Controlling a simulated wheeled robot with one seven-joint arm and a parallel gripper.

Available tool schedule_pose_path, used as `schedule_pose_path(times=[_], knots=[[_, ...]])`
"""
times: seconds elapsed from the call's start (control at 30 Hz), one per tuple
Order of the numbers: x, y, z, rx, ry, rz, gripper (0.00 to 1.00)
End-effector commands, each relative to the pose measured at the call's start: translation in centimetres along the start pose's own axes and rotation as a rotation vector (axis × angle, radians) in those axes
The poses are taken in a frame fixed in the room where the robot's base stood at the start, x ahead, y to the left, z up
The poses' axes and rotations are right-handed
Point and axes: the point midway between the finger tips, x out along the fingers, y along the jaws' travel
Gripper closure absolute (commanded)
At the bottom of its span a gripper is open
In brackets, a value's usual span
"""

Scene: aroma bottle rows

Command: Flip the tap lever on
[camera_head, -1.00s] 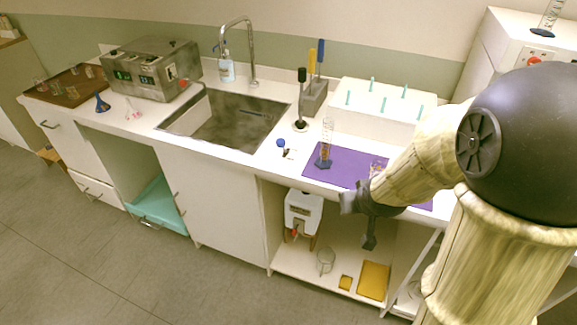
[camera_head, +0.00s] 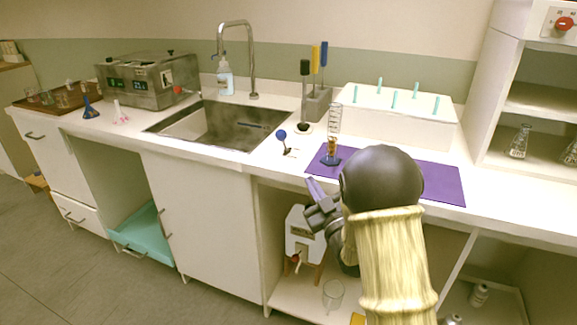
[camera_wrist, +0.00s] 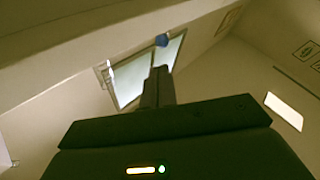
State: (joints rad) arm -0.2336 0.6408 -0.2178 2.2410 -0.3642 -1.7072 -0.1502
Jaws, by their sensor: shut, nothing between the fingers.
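A white container (camera_head: 298,235) stands on the shelf under the counter, and a small red tap (camera_head: 296,258) shows low on its front. The lever's position is too small to tell. My gripper (camera_head: 314,195) is in front of the counter's front edge, up and to the right of the red tap and apart from it. It partly covers the container's upper right. In the wrist view, the fingers (camera_wrist: 158,88) are together, with nothing between them. A curved metal faucet (camera_head: 252,60) stands behind the sink (camera_head: 215,125); no lever on it is clear.
A clear beaker (camera_head: 333,293) stands on the shelf below the container. On the counter above are a purple mat (camera_head: 440,182), a measuring cylinder (camera_head: 331,150) and a small blue-topped item (camera_head: 281,135). A cabinet door (camera_head: 205,220) lies left of the opening.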

Motion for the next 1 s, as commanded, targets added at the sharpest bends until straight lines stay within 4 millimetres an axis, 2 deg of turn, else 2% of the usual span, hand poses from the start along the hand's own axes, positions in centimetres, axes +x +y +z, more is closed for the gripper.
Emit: schedule_pose_path(times=[0.37,0.53,0.67,1.0], knots=[[0.0,-0.2,-0.1,-0.003,0.031,-0.004,1.00],[0.8,-0.2,-0.1,-0.004,0.030,-0.004,1.00],[2.4,-0.3,-0.2,-0.004,0.032,-0.005,1.00],[8.2,-0.3,-0.4,-0.003,0.032,-0.004,1.00]])
